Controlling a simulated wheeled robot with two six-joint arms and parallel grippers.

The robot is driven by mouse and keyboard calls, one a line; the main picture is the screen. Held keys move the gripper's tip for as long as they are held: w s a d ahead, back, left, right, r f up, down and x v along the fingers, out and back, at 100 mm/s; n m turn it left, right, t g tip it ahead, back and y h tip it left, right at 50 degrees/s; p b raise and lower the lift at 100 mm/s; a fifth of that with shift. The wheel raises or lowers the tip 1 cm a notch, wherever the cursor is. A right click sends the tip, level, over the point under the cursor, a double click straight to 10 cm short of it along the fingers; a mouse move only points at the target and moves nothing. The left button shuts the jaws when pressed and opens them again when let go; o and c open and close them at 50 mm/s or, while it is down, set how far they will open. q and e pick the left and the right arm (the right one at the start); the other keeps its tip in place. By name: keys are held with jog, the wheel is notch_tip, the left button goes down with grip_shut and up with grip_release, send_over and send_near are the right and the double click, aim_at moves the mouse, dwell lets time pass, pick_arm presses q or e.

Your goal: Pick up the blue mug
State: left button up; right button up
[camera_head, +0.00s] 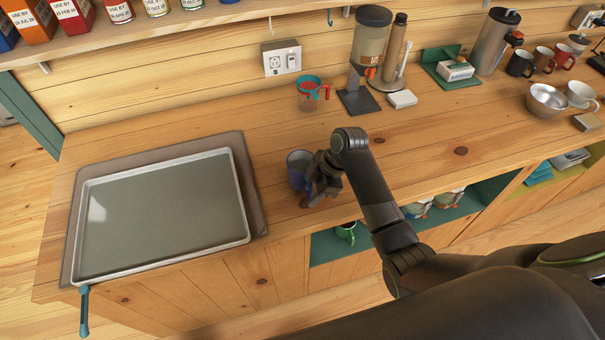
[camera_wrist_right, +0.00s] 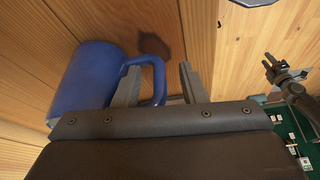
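The blue mug (camera_head: 297,166) stands on the wooden counter, right of the large tray. In the wrist view the mug (camera_wrist_right: 88,78) is at the left, its handle pointing right. My right gripper (camera_head: 316,190) is at the mug's handle side. In the wrist view my right gripper (camera_wrist_right: 160,80) is open, its fingers on either side of the handle's outer bar. One finger is at the handle loop; a gap shows between the handle and the other finger. A dark gripper, apparently my left (camera_wrist_right: 276,70), shows small at the right of the wrist view; its opening is unclear.
A large tray (camera_head: 242,238) lies left of the mug. Behind it stand a red and teal cup (camera_head: 309,96) and a grinder-like device (camera_head: 369,45). Metal bowl (camera_head: 546,101) and several mugs are at the far right. The counter's front edge is close to the mug.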

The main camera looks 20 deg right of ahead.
grip_shut()
jog(key=shift+w+r, duration=0.1)
jog(key=shift+r, duration=0.1)
dwell(0.4)
